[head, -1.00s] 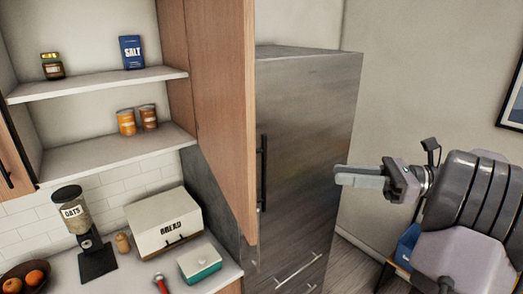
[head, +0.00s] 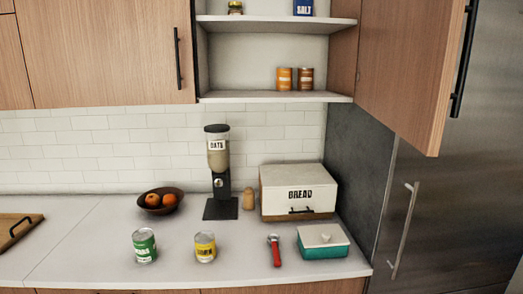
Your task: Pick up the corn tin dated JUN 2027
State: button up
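A tin with a yellow label (head: 205,247) stands upright on the counter in the head view; its lettering is too small to read, and no date shows. A green tin (head: 144,246) stands to its left. On the lower shelf of the open cupboard stand an orange tin (head: 284,79) and a brown-orange tin (head: 306,79), side by side. I cannot tell from the labels which tin is corn or dated JUN 2027. My gripper is not in view now.
Behind the tins are a fruit bowl (head: 161,201), an oats dispenser (head: 219,170) and a bread box (head: 298,192). A red-handled tool (head: 275,251) and a teal dish (head: 323,242) lie to the right. An open cupboard door (head: 408,70) juts out at the upper right.

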aim_at(204, 241)
jog(key=i+l+u, duration=0.1)
jog(key=l, duration=0.25)
jog(key=i+l+u, duration=0.25)
jog(key=l, duration=0.45)
jog(key=i+l+u, duration=0.1)
jog(key=i+l, duration=0.15)
jog(key=i+l+u, duration=0.1)
jog(key=l, duration=0.4)
jog(key=i+j+u, duration=0.2)
jog(key=j, duration=0.2)
jog(key=j+u, duration=0.15)
jog(key=j, duration=0.25)
jog(key=i+j+u, duration=0.2)
jog(key=j, duration=0.15)
jog(key=i+j+u, duration=0.15)
jog(key=j, duration=0.2)
jog(key=i+j+u, duration=0.2)
jog(key=j, duration=0.15)
jog(key=i+l+u, duration=0.25)
jog(key=i+l, duration=0.2)
jog(key=i, duration=0.1)
